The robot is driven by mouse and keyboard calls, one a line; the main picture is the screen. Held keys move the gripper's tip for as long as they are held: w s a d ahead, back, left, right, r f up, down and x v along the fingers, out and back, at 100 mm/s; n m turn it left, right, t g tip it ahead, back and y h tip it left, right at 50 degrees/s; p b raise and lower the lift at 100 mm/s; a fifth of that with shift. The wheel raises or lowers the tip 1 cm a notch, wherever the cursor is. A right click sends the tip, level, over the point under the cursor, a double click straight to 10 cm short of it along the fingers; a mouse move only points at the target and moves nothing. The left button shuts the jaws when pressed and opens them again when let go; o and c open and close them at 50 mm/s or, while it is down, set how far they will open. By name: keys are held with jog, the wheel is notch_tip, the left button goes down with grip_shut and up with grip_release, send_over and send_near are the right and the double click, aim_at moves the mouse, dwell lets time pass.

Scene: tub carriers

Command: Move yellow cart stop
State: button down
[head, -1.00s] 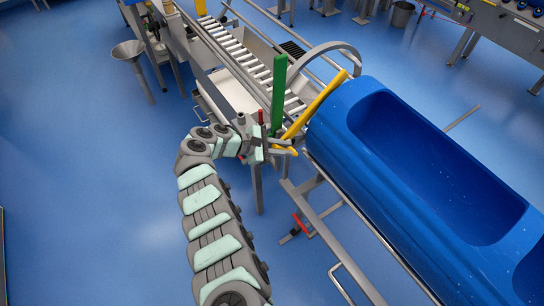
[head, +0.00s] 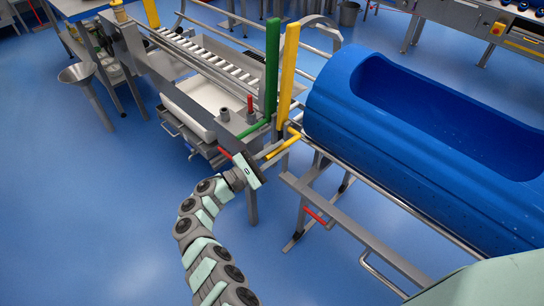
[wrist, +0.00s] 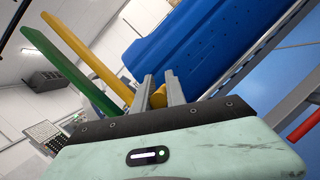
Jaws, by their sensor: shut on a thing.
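The yellow cart stop (head: 288,75) is an upright yellow bar at the end of the roller track, close to the left end of the blue tub. Its short yellow handle (head: 285,146) sticks out low at the front. My gripper (head: 278,150) is at this handle. In the wrist view the two grey fingers of my gripper (wrist: 160,82) are shut on the yellow handle (wrist: 158,97). The yellow bar (wrist: 93,52) rises to the left there. The green stop (head: 271,70) stands upright just left of the yellow one and also shows in the wrist view (wrist: 65,65).
The large blue tub (head: 335,118) lies on a metal rail frame (head: 365,195) to the right. The roller track (head: 205,55) runs back left. A red-handled lever (head: 315,215) sits low on the frame. Blue floor is free at left.

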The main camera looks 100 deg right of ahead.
jog(key=shift+f+g+b, duration=0.3)
jog(key=shift+f+b, duration=0.2)
jog(key=shift+b, duration=0.45)
jog(key=shift+w, duration=0.1)
jog(key=c, duration=1.4)
grip_release()
jog(key=shift+o, duration=0.2)
jog(key=v, duration=1)
jog(key=shift+w+a+f, duration=0.2)
